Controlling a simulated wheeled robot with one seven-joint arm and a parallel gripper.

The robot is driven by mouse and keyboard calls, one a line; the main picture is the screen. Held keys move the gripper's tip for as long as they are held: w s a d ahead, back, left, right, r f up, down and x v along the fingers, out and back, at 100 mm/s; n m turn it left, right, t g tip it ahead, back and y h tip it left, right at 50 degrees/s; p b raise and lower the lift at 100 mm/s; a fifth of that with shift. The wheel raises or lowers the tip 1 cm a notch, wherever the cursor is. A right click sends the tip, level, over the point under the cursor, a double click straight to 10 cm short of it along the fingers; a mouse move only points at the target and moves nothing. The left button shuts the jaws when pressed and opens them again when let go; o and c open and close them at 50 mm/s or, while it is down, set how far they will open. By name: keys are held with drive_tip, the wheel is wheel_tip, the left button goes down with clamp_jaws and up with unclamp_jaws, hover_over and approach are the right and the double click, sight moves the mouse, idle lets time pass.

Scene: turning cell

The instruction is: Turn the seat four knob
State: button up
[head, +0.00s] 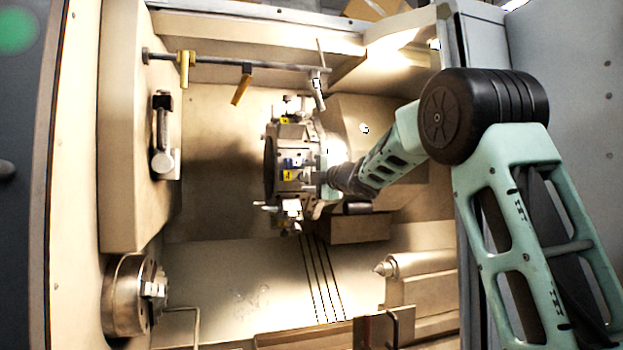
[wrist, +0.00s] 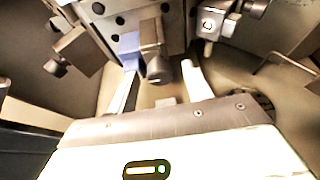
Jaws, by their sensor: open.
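The tool turret (head: 283,150) stands in the middle of the machine in the head view, with several seats around its rim. A yellow label (head: 288,175) marks the seat facing my gripper; its number is too small to read surely. My gripper (head: 322,178) is at the turret's right side, beside that seat. I cannot tell whether the fingers touch the knob.
Other turret tools flank the gripper: a block with a round end (wrist: 80,52) at left and another holder (wrist: 215,20) at right. A chuck (head: 124,297) is at lower left, and a pointed tailstock (head: 400,268) at lower right. A rod (head: 220,62) crosses above.

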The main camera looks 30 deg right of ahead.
drive_tip(key=s+d+b, duration=0.2)
drive_tip(key=s+b, duration=0.1)
drive_tip(key=s, duration=1.4)
drive_tip(key=shift+s+b, duration=0.15)
drive_tip(key=shift+b, duration=0.25)
